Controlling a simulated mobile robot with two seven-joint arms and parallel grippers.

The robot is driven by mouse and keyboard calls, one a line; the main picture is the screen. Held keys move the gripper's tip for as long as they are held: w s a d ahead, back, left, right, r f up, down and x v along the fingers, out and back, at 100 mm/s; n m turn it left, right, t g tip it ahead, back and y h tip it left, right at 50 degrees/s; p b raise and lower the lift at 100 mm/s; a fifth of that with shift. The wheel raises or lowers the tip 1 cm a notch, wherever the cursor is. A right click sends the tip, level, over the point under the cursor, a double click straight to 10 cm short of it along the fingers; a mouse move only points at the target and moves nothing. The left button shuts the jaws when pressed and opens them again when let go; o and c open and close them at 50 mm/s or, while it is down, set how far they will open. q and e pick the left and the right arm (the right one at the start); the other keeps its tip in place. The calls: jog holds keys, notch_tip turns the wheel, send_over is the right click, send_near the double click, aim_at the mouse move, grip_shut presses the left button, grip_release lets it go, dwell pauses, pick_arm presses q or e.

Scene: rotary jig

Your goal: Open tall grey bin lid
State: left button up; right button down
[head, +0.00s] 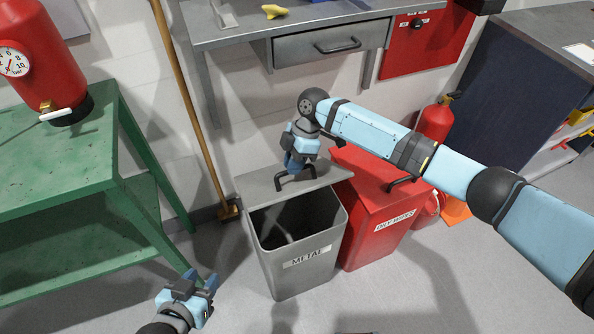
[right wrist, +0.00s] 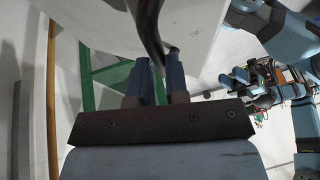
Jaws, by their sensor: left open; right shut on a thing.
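The tall grey bin (head: 293,270) marked METAL stands on the floor below the workbench. Its grey lid (head: 333,173) is raised at the back, and the dark inside of the bin shows in front of it. My right gripper (head: 292,171) is shut on the lid's black handle (head: 280,184). In the right wrist view the handle (right wrist: 148,22) runs down between the fingers (right wrist: 160,72), beside the pale lid (right wrist: 195,30). My left gripper (head: 202,287) is open and empty, low to the left of the bin.
A red bin (head: 365,235) marked OILY WIPES stands close against the grey bin's right side. A green table (head: 60,160) with a red tank (head: 40,55) is at the left. A broom (head: 190,110) leans behind. A workbench drawer (head: 330,43) is above. Floor in front is clear.

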jog(key=shift+w, duration=0.3)
jog(key=c, duration=1.3)
grip_release()
jog(key=shift+o, duration=0.9)
jog(key=shift+w+a+f, duration=0.15)
jog(key=shift+f, duration=0.05)
jog(key=shift+r, duration=0.1)
jog(key=shift+r, duration=0.1)
jog(key=p+v, duration=0.1)
jog(key=v, duration=1.2)
jog(key=shift+r+p, duration=0.3)
jog(key=shift+p, duration=0.05)
jog(key=shift+c, duration=0.2)
